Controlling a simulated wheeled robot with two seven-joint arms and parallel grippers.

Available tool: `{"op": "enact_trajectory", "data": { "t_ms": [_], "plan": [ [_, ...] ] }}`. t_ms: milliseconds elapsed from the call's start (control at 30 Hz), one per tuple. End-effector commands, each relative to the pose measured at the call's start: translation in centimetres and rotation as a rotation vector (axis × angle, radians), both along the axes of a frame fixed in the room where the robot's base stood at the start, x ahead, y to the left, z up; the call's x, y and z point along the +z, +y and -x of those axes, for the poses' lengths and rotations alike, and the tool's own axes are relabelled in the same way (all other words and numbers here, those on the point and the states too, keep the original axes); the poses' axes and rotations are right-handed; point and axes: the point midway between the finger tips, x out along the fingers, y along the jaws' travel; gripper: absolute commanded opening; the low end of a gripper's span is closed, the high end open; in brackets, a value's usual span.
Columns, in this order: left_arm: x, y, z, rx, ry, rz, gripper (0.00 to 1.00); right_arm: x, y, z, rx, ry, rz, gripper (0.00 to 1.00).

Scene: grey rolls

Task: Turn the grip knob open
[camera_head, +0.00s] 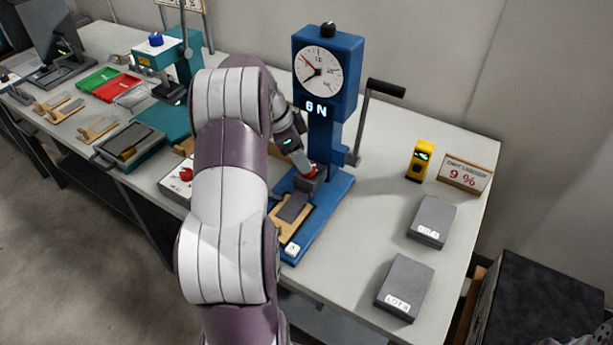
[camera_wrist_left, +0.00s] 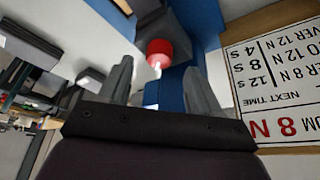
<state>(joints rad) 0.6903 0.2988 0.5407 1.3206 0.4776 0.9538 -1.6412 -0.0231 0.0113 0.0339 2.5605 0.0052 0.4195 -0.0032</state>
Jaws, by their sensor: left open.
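The blue test stand (camera_head: 332,75) stands on the bench with a round dial and a lit force readout in N. A red knob (camera_head: 311,171) sits low on the stand, at a dark grip block (camera_head: 309,185). My left gripper (camera_head: 302,160) is close above the knob. In the left wrist view the red knob (camera_wrist_left: 160,48) shows beyond and between the two open fingers (camera_wrist_left: 158,75), with a gap to each side. I cannot tell how far it is from the fingertips. My right gripper is not in view.
A crank handle (camera_head: 385,89) sticks out to the stand's right. A yellow meter (camera_head: 420,160), a "9 %" sign (camera_head: 463,175) and two grey blocks (camera_head: 433,221) (camera_head: 404,287) stand on the right. Green and red trays (camera_head: 106,84) lie at left. The bench between stand and blocks is clear.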

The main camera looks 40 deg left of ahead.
Motion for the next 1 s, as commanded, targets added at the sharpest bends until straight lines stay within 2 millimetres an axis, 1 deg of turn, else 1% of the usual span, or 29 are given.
{"op": "enact_trajectory", "data": {
  "t_ms": [33, 67, 100, 200, 333, 533, 567, 600, 667, 700, 1000],
  "plan": [
    [-1.4, -0.3, -0.3, -0.002, 0.001, 0.001, 0.63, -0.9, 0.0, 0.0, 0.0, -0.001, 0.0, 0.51],
    [-1.8, -0.4, -0.5, -0.001, 0.0, 0.0, 0.63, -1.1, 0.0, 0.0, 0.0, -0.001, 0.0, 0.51],
    [-1.9, -0.6, -0.7, 0.0, 0.001, 0.002, 0.63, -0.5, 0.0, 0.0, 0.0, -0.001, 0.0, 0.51],
    [-2.9, -0.9, -1.0, 0.001, 0.002, 0.002, 0.63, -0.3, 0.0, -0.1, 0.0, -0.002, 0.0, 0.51],
    [-3.4, -1.0, -1.2, 0.001, 0.0, 0.0, 0.63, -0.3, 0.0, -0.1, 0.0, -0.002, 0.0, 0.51],
    [-3.4, -1.0, -1.2, 0.001, 0.0, 0.0, 0.63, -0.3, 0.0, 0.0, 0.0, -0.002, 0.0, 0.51],
    [-3.4, -1.0, -1.2, 0.002, 0.0, 0.001, 0.54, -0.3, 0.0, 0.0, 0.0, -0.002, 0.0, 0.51],
    [-3.5, -1.0, -1.2, 0.002, 0.0, 0.001, 0.41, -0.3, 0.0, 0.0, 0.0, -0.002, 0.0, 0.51],
    [-3.4, -1.0, -1.2, 0.002, 0.0, 0.001, 0.21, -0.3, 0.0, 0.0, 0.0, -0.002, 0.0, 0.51],
    [-3.4, -1.0, -1.2, 0.002, 0.0, 0.001, 0.08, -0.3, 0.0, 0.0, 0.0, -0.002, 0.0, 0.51],
    [-3.5, -1.0, -1.2, 0.026, 0.001, 0.0, 0.07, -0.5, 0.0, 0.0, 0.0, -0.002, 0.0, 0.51]
  ]
}}
